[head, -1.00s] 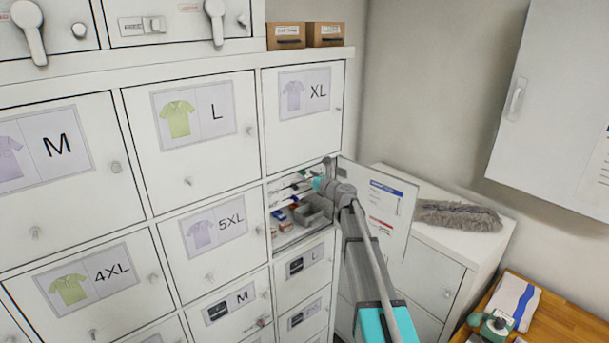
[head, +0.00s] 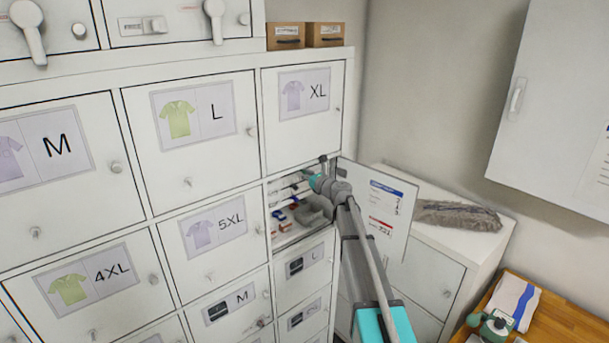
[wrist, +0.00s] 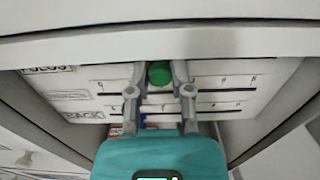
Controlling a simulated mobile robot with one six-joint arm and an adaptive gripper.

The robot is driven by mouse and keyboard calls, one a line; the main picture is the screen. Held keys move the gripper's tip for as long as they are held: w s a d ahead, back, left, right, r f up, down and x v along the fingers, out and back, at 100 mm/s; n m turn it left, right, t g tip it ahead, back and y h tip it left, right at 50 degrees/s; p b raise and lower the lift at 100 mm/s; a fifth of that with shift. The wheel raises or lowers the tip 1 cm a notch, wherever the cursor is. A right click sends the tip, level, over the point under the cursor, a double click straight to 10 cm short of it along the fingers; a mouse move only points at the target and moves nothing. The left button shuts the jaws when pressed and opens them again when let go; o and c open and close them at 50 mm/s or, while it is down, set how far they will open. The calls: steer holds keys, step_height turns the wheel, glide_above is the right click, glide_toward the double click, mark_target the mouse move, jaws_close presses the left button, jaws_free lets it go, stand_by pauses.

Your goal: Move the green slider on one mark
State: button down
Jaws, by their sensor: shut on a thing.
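The green slider (wrist: 160,72) sits on a white marked panel (wrist: 225,82) inside the open compartment. In the wrist view, my gripper (wrist: 158,80) has one finger on each side of the slider and is shut on it. The panel has dark horizontal slots with small tick marks; the marks are too small to read. In the head view, my gripper (head: 307,179) reaches into the open compartment below the XL door, and the green slider is hidden behind it.
The open compartment door (head: 388,205) with a notice stands right of my arm. Grey bins (head: 316,209) and small red and blue items lie on the compartment floor. The compartment's upper edge (wrist: 160,40) runs close above my fingers. A grey duster (head: 458,215) lies on the white cabinet.

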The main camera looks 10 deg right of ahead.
steer(key=w+d, duration=0.2)
steer(key=d, duration=0.1)
stand_by(0.4)
steer(key=c, duration=0.5)
jaws_free()
steer(key=shift+s+d, duration=0.1)
steer(key=shift+s, duration=0.05)
steer(key=v, duration=1.2)
